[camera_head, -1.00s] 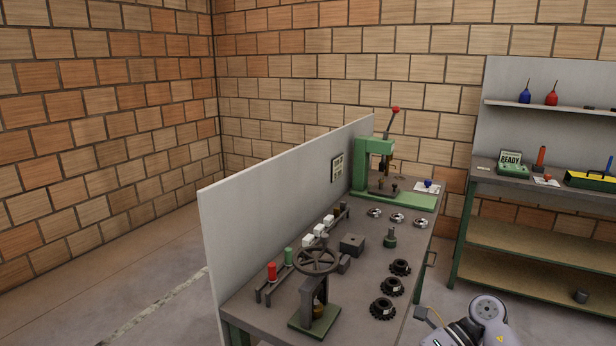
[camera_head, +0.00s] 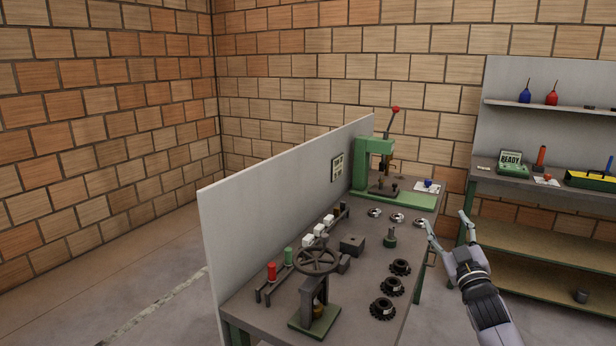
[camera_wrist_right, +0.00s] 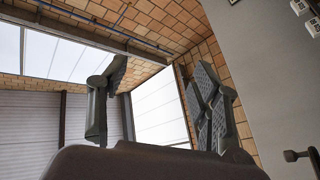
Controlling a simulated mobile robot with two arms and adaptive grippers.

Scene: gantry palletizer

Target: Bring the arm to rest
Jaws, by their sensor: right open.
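My right gripper (camera_head: 448,228) is at the right edge of the workbench (camera_head: 345,290) in the head view, with its arm coming in from the lower right. Its two fingers are spread apart and nothing is between them. In the right wrist view the open fingers (camera_wrist_right: 160,100) point toward the brick wall and bright window panels, also with nothing between them. My left gripper does not show.
The bench carries a green press (camera_head: 375,170), a handwheel stand (camera_head: 315,285), black gears (camera_head: 392,287), bearing rings (camera_head: 397,218) and a grey panel (camera_head: 270,200). A second bench (camera_head: 545,195) stands at the right. Floor at the left is clear.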

